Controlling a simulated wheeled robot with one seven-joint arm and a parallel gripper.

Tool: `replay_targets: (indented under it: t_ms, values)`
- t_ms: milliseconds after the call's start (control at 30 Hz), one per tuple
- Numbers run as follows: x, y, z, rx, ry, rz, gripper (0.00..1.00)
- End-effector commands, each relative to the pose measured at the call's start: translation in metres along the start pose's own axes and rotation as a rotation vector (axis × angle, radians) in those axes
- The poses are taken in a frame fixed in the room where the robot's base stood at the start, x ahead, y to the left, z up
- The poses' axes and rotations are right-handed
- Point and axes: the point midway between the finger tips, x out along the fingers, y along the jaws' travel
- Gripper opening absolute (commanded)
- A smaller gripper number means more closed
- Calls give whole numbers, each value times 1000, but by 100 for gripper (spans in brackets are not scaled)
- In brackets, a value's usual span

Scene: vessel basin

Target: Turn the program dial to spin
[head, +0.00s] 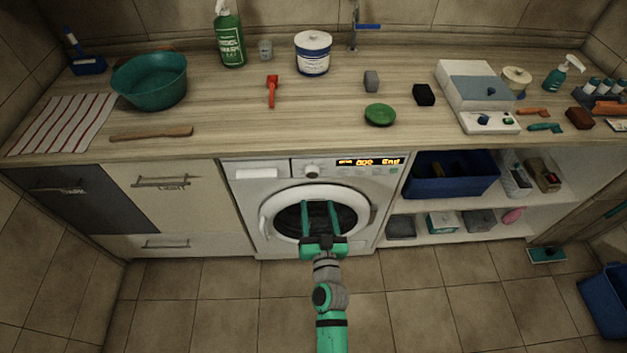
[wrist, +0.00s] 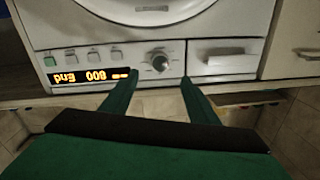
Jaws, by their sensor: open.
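The program dial (head: 312,171) is a round knob on the white washing machine's (head: 253,187) front panel, left of the lit display (head: 369,161). In the wrist view, which is upside down, the dial (wrist: 160,61) shows between my fingertips, with a ring of small marks around it. I cannot read its setting. My gripper (head: 319,203) is open and empty, its green fingers in front of the round door in the head view. In the wrist view my gripper (wrist: 159,78) has one finger on each side of the dial; I cannot tell whether they touch the panel. The orange display appears to read "End".
The wooden countertop (head: 215,130) overhangs above the panel. Shelves with a blue bin (head: 452,185) stand right. The floor in front is mostly clear.

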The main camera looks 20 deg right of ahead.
Motion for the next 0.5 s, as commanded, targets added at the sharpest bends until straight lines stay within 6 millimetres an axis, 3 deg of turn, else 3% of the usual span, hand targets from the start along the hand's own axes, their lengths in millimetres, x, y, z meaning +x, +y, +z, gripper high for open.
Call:
replay_targets:
  t_ms: [167,500]
  values:
    - [17,0,-2,2,3,0,54]
    - [71,0,-2,1,3,0,54]
